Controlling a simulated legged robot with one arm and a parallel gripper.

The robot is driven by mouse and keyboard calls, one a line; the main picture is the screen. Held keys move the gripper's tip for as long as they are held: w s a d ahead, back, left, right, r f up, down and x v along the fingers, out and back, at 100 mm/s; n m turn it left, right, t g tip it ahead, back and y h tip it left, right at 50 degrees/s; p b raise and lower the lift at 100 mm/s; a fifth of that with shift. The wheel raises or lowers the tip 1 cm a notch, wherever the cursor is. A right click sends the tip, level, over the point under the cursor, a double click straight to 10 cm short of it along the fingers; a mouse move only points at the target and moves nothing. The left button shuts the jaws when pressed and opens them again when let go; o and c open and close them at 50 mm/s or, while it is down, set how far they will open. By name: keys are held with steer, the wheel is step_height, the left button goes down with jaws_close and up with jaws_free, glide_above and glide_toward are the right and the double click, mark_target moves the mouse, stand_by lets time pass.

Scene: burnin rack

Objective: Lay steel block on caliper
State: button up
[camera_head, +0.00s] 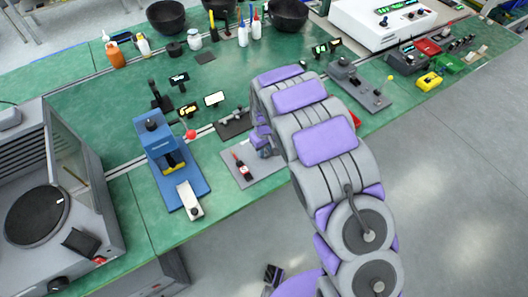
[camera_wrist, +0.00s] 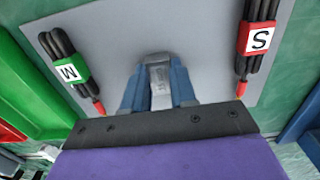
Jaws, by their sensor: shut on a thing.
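My gripper (camera_wrist: 158,68) has its two blue fingers shut on a small grey metal block, the steel block (camera_wrist: 160,82), over a grey mat (camera_wrist: 205,55). The block's clearance above the mat is hard to judge. In the head view my gripper (camera_head: 264,146) is over the right part of the mat, partly hidden by my arm. On the mat lie a black bundle with a green M label (camera_wrist: 70,72) to the left of my gripper and one with a red S label (camera_wrist: 258,37) to its right. I cannot make out a caliper for certain.
A blue press-like fixture (camera_head: 152,142) with a red knob stands left of the mat. A grey machine (camera_head: 88,185) is at far left. Bottles and black bowls (camera_head: 166,17) stand behind.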

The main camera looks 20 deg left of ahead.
jaws_close()
steer(key=shift+r, duration=0.15)
